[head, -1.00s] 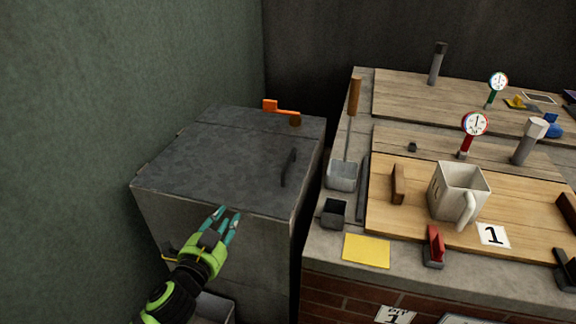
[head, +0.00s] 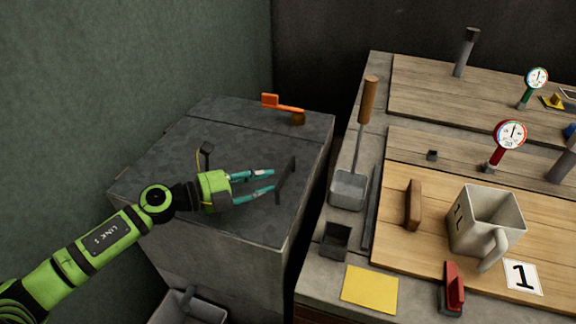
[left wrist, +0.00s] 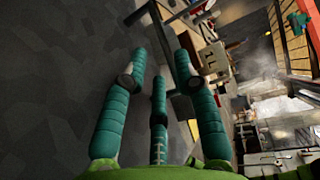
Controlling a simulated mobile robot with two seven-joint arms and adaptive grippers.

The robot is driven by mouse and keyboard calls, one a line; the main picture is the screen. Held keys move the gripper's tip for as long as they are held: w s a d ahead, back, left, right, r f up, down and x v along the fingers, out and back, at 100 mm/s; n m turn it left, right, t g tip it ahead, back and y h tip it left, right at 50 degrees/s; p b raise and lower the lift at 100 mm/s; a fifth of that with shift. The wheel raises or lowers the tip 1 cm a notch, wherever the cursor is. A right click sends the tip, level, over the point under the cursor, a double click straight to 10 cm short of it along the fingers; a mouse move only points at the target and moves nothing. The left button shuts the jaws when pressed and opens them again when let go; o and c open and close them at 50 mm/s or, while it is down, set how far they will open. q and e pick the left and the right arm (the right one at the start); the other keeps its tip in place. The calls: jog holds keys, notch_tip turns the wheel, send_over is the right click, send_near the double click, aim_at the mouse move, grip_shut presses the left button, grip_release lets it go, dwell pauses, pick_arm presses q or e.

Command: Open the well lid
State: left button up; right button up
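The well lid (head: 160,165) is a dark grey mottled slab on top of a grey block at the left. It lies flat and closed. A dark upright bar handle (head: 287,180) stands near its right edge. My left gripper (head: 272,180) is over the lid, its teal fingers spread and pointing right at the handle. The fingertips are close to the handle; I cannot tell whether they touch it. In the left wrist view the open fingers (left wrist: 160,70) show with the dark handle just beyond them. My right gripper is not in view.
An orange lever (head: 283,107) stands at the lid's back edge. To the right, across a narrow gap, a counter holds a scoop (head: 349,188), a small dark box (head: 335,240), a mug (head: 483,222) and gauges. A green wall (head: 120,70) bounds the left.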

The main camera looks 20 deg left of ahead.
aim_at(283, 175)
pick_arm(q)
jog(key=x, duration=0.6)
jog(key=shift+s+d, duration=0.1)
grip_shut()
